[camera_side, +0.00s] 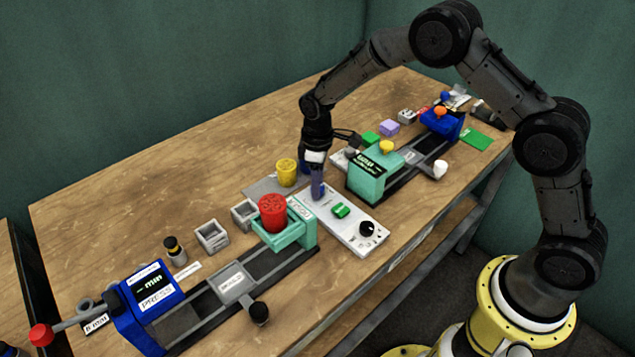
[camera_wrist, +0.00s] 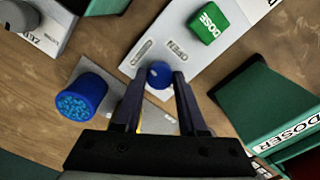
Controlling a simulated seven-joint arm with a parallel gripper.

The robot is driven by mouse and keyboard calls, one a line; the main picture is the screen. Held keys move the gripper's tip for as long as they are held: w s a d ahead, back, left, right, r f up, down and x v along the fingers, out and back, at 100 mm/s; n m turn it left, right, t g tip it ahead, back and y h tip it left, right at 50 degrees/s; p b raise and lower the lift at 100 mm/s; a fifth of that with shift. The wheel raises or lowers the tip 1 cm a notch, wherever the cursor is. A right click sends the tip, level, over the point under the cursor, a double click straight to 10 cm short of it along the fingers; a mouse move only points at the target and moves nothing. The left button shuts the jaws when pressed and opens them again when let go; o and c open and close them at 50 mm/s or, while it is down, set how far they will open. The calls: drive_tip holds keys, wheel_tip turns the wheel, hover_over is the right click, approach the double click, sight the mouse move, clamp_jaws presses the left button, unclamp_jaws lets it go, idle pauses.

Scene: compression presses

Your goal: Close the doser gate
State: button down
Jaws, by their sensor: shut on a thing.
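My gripper (camera_side: 317,195) points down at the far end of the white control panel (camera_side: 352,230). In the wrist view my gripper (camera_wrist: 160,82) is shut on a small round blue knob (camera_wrist: 159,72) on the panel (camera_wrist: 205,60). A label reading OPEN is printed beside the knob, and a second label nearby is hard to read. The green button (camera_wrist: 208,22), marked DOSE, sits farther up the panel; it also shows in the side view (camera_side: 340,211). A teal frame marked DOSER (camera_wrist: 290,125) stands at right in the wrist view. The gate itself is not clearly visible.
A red cup (camera_side: 272,213) rests in a teal holder. A yellow cup (camera_side: 286,172) stands behind my gripper on a grey mat. A blue cup (camera_wrist: 82,98) stands left in the wrist view. A blue press (camera_side: 150,295) is at front left. The table's back left is clear.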

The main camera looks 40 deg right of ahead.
drive_tip(key=shift+r+n, duration=0.1)
drive_tip(key=shift+n, duration=0.6)
drive_tip(key=shift+c, duration=2.3)
unclamp_jaws()
wheel_tip(320, 180, up, 14)
